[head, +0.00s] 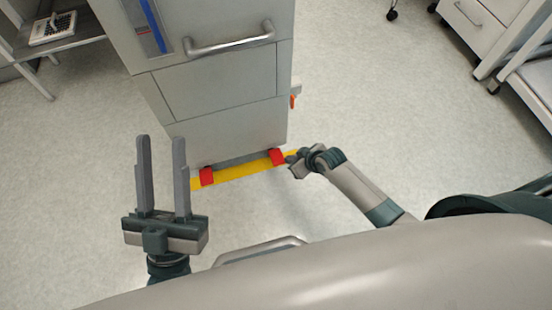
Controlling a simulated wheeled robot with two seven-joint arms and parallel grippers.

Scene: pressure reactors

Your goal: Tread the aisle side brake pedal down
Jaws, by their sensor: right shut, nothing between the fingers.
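Two red brake pedals stick out at the foot of a grey cabinet (220,85): a left one (206,176) and a right one (276,157). I cannot tell from the picture which is the aisle side one, or whether either is pressed down. My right gripper (290,158) is low, shut and empty, just right of the right pedal. Whether it touches that pedal is unclear. My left gripper (161,138) is open and empty, with its two fingers apart, left of the left pedal and nearer to me in the picture.
A yellow strip (240,173) runs along the cabinet's foot by the pedals. The cabinet has a bar handle (230,42), and a small orange part (293,101) shows at its right side. White furniture (470,25) stands at the upper right. The pale floor is open around the cabinet.

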